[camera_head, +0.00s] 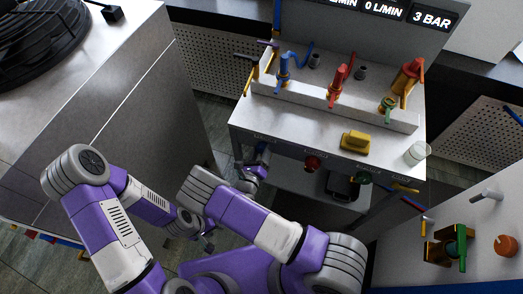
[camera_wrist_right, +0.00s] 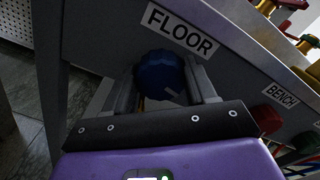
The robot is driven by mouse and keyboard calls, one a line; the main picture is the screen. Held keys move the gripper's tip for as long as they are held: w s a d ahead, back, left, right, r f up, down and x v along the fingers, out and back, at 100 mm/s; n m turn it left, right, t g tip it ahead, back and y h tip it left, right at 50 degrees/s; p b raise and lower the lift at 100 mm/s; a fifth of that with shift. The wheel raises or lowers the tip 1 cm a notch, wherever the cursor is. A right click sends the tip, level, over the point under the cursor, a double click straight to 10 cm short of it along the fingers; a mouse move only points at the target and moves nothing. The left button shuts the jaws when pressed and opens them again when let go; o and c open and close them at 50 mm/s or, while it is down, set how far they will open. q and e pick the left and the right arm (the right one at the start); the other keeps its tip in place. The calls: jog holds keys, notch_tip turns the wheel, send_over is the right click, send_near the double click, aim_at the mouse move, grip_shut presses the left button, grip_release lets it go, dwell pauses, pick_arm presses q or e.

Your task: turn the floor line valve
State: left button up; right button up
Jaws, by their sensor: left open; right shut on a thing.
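The floor line valve is a blue round knob (camera_wrist_right: 158,76) on the grey front panel, just under the FLOOR label (camera_wrist_right: 180,31) in the right wrist view. My right gripper (camera_wrist_right: 160,84) has one finger on each side of the knob and is shut on it. In the head view my right gripper (camera_head: 262,154) is at the left end of the bench front, and the blue knob is hard to make out there. My left gripper (camera_head: 209,240) is low over the floor, open and away from the bench; its fingertips are small in view.
A red knob (camera_head: 312,163) and a green knob (camera_head: 363,178) sit further right on the same front. On the bench top (camera_head: 290,125) are blue, red and green-handled valves, a yellow block (camera_head: 355,142) and a glass beaker (camera_head: 417,153). A grey cabinet (camera_head: 150,110) stands left.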

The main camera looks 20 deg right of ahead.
jog(key=shift+n, duration=0.3)
jog(key=o, duration=1)
jog(key=shift+o, duration=0.2)
jog(key=p+v, duration=0.1)
jog(key=v, duration=0.6)
jog(key=shift+s+a+p, duration=0.2)
jog(key=shift+p, duration=0.2)
